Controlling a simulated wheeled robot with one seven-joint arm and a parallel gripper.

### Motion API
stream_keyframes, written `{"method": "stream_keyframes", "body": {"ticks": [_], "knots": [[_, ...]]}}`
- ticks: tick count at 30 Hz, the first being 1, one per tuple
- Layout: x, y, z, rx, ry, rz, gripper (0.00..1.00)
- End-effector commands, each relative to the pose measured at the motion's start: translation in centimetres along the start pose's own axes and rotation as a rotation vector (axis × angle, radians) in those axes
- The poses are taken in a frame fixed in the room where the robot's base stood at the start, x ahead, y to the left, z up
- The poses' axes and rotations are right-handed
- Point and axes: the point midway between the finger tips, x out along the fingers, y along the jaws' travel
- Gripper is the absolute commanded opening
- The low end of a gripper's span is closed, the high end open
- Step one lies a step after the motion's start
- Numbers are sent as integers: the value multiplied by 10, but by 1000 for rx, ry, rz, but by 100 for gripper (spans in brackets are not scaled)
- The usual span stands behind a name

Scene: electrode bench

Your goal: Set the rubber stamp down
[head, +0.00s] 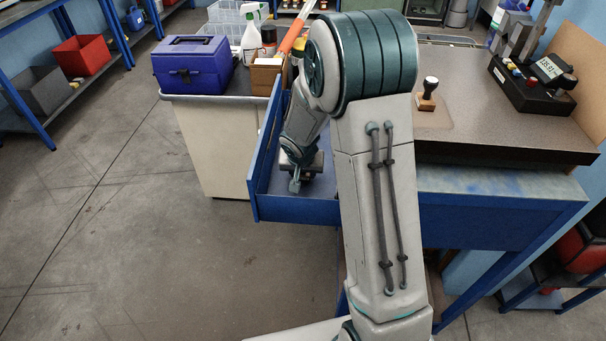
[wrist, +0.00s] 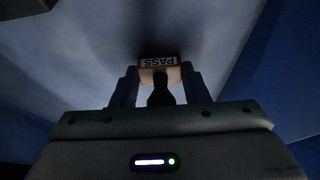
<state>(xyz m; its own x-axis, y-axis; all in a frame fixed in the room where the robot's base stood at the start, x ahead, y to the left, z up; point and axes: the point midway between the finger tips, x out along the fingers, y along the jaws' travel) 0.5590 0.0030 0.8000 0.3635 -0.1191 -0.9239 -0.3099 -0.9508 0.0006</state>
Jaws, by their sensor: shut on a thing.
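My gripper (head: 296,182) is down inside the open blue drawer (head: 290,208), near its front corner. In the wrist view my gripper (wrist: 161,88) is shut on a rubber stamp (wrist: 160,62). That stamp has a dark handle and a light wooden block marked PASS. The block shows between and just beyond the fingertips. I cannot tell whether it touches the drawer floor. The held stamp is not clear in the head view.
The drawer walls surround my gripper closely. The bench top (head: 470,130) is to the right, with a black instrument (head: 540,80) on it. A side cabinet at the left bears a blue toolbox (head: 193,65), a spray bottle (head: 251,42) and a wooden box (head: 265,76).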

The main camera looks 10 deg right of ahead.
Motion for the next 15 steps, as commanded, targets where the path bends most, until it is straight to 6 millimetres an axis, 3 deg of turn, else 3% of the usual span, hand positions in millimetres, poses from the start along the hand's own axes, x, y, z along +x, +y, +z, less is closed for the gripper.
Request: {"method": "stream_keyframes", "body": {"ticks": [12,13,15], "knots": [[10,0,4,0,0,0,18],[10,0,4,0,0,0,44],[8,0,4,0,0,0,63]]}}
